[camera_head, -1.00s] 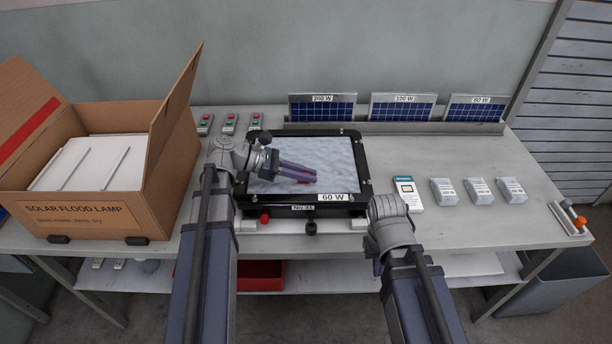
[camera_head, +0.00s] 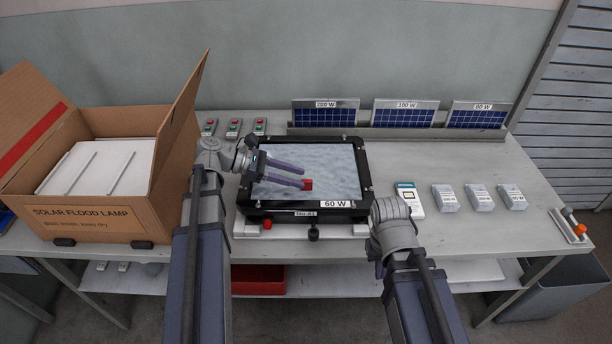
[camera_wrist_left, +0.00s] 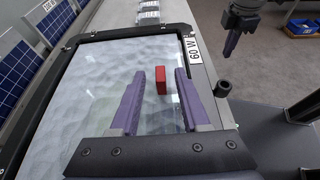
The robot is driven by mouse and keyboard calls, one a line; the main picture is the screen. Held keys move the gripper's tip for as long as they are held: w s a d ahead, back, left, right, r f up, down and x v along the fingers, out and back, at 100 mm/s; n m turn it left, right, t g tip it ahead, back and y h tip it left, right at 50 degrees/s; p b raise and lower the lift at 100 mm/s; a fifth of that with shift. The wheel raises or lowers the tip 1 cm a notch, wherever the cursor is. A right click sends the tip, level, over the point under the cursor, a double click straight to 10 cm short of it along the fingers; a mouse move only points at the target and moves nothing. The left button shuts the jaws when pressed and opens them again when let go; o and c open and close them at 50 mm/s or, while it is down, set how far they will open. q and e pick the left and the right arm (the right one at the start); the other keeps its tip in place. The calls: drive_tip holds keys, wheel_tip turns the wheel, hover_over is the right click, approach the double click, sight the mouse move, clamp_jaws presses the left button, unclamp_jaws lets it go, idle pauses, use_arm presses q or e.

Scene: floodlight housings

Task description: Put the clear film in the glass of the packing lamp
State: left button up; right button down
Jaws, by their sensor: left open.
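The packing lamp (camera_head: 352,200) is a black-framed floodlight marked 60 W, face up on the bench. A rippled, clear-looking surface fills its glass area (camera_head: 335,160); I cannot tell the film's edges from the glass. A small red block or tab (camera_head: 308,184) stands on that surface; it also shows in the left wrist view (camera_wrist_left: 161,81). My left gripper (camera_head: 302,176) is open over the glass, with the red tab between or just past its fingertips. My right gripper (camera_wrist_left: 232,40) is off the lamp's front right corner; its finger opening is unclear.
An open carton (camera_head: 90,217) marked SOLAR FLOOD LAMP stands at the left. Solar panels (camera_head: 405,113) stand in a rack behind the lamp. Several small white boxes (camera_head: 480,198) line the right.

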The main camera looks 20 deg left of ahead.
use_arm(q)
drive_tip(key=shift+p+v, duration=0.35)
drive_tip(key=shift+v, duration=1.25)
